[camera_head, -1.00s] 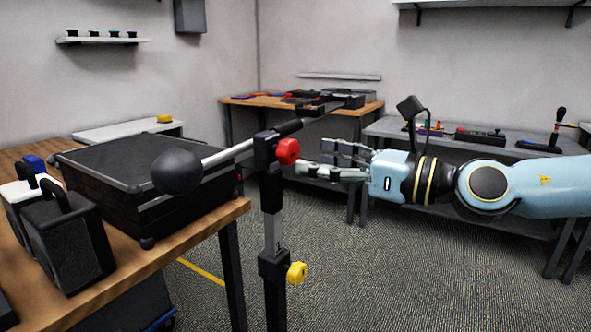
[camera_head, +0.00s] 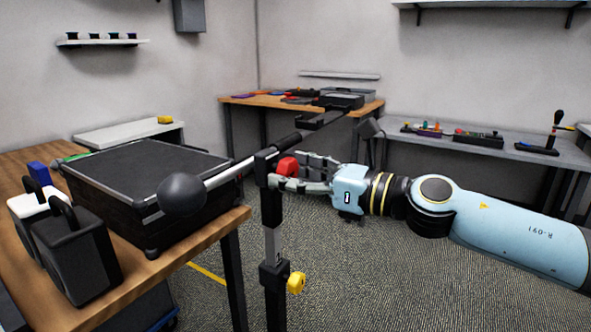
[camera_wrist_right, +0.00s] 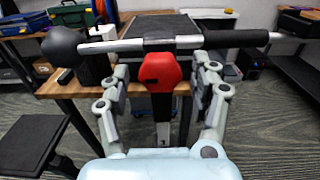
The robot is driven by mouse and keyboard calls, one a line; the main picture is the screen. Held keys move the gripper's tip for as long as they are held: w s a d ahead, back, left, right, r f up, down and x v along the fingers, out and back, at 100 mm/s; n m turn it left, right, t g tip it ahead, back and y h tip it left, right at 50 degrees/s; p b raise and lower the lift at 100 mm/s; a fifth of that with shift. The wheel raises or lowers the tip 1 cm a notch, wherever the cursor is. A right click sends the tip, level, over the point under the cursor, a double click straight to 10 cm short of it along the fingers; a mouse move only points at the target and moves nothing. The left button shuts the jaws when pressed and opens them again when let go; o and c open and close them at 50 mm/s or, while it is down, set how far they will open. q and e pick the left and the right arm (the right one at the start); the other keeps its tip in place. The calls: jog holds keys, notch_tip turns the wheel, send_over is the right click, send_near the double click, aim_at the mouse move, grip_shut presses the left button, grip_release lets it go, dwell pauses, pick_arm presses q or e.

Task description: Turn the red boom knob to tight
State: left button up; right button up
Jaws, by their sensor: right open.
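The red boom knob (camera_head: 287,166) is on the right side of the black clamp at the top of the stand (camera_head: 271,223). It also shows in the right wrist view (camera_wrist_right: 160,72), in the middle between my fingers. My right gripper (camera_head: 300,174) is open, with its fingers on either side of the knob; in the right wrist view (camera_wrist_right: 162,88) gaps show between the fingers and the knob. The boom (camera_head: 233,172) runs through the clamp, with a dark ball (camera_head: 181,195) at its near end. My left gripper is not in view.
A yellow knob (camera_head: 296,283) sits lower on the stand. A wooden table (camera_head: 205,235) at left holds a black case (camera_head: 150,185) and dark and white weights (camera_head: 75,255). A grey bench (camera_head: 400,137) stands behind my right arm. Floor in front is clear.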

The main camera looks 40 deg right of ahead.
jog(key=shift+c, duration=0.3)
jog(key=c, duration=1.1)
